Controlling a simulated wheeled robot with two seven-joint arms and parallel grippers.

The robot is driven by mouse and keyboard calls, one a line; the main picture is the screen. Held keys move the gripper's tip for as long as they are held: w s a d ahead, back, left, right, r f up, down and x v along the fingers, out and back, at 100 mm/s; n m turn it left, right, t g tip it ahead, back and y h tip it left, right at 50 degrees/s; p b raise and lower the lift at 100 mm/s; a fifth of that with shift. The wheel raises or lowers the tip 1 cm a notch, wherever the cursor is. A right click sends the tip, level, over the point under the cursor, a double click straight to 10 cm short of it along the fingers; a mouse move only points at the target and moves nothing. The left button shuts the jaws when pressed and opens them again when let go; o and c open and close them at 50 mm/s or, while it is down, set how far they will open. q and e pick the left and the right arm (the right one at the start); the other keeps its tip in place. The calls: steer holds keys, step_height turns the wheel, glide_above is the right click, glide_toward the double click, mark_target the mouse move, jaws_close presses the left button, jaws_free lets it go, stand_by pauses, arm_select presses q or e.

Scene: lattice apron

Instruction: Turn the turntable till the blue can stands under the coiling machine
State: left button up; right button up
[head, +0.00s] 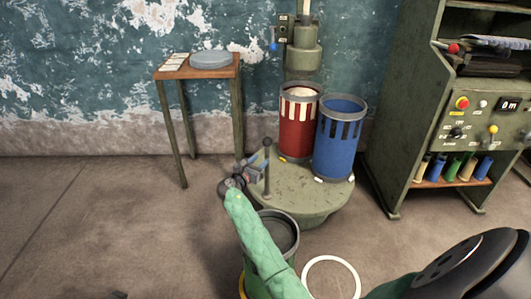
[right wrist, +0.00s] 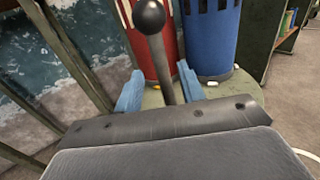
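The round green turntable (head: 300,205) carries a red can (head: 297,125) and a blue can (head: 338,140). The red can, with pale material at its top, stands at the back beneath the coiling machine's head (head: 303,58). The blue can stands to its right, clear of the head. An upright post with a ball knob (head: 267,143) rises from the turntable's left side. My right gripper (head: 257,165) is at this post. In the right wrist view its blue fingers (right wrist: 160,90) are apart on either side of the post (right wrist: 160,62), with gaps visible.
A dark green can (head: 284,232) stands in front of the turntable, partly hidden by my right arm. A white ring (head: 331,260) lies on the floor. A small table (head: 236,72) stands left, a control cabinet (head: 393,150) right. The left floor is clear.

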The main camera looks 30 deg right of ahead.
mark_target(266, 154)
steer(key=b+x, duration=0.1)
steer(key=x, duration=0.5)
steer(key=shift+w+d, duration=0.15)
steer(key=shift+d, duration=0.1)
jaws_close()
